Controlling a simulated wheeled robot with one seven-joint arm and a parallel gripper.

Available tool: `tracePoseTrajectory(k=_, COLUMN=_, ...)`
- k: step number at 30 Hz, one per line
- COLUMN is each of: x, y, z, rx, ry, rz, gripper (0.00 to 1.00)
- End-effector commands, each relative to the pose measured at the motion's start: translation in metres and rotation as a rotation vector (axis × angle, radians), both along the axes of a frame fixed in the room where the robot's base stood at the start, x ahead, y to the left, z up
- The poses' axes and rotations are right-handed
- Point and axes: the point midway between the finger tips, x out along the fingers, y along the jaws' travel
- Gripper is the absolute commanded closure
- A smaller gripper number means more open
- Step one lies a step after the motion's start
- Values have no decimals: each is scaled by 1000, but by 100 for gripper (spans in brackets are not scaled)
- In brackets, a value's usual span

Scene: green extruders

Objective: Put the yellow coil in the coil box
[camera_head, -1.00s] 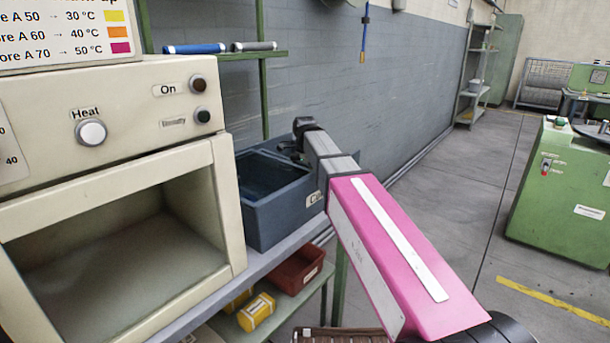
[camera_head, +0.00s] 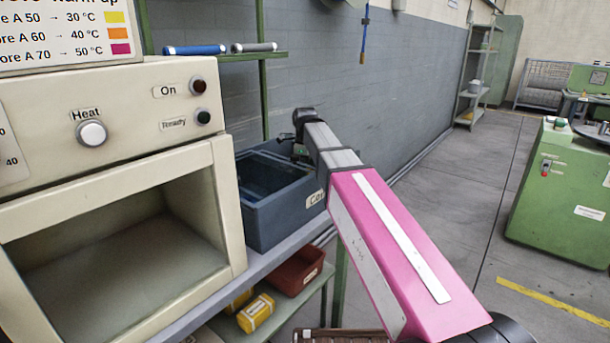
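The blue-grey box (camera_head: 283,215) stands on the grey shelf beside the oven; its label begins with "Co" and the rest is cut off by my arm. Its top is open and its inside is dark. My arm reaches over the box's right side. The dark end of my gripper (camera_head: 298,150) is above the box's back right part, small and largely hidden by the wrist. I cannot tell its fingers or whether it holds anything. A yellow cylinder with pale bands (camera_head: 256,313) lies on the lower shelf, with another yellow piece (camera_head: 238,300) behind it. No clearly recognisable yellow coil shows.
The cream oven (camera_head: 120,240) with an open cavity stands left of the box. A red bin (camera_head: 298,272) is on the lower shelf. A blue roll (camera_head: 194,49) and a grey roll (camera_head: 254,46) lie on the upper shelf. Green machinery (camera_head: 562,195) stands right, across open floor.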

Motion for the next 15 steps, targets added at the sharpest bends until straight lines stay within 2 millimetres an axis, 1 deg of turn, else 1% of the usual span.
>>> tracePoseTrajectory(k=1, x=1, y=0, z=11, rx=0, ry=-2, rz=0, gripper=12)
tracePoseTrajectory(k=3, x=1, y=0, z=24, rx=0, ry=-2, rz=0, gripper=12)
tracePoseTrajectory(k=9, x=1, y=0, z=58, rx=1, ry=-1, rz=0, gripper=12)
tracePoseTrajectory(k=12, x=1, y=0, z=71, rx=0, ry=-2, rz=0, gripper=12)
tracePoseTrajectory(k=15, x=1, y=0, z=80, rx=0, ry=0, rz=0, gripper=12)
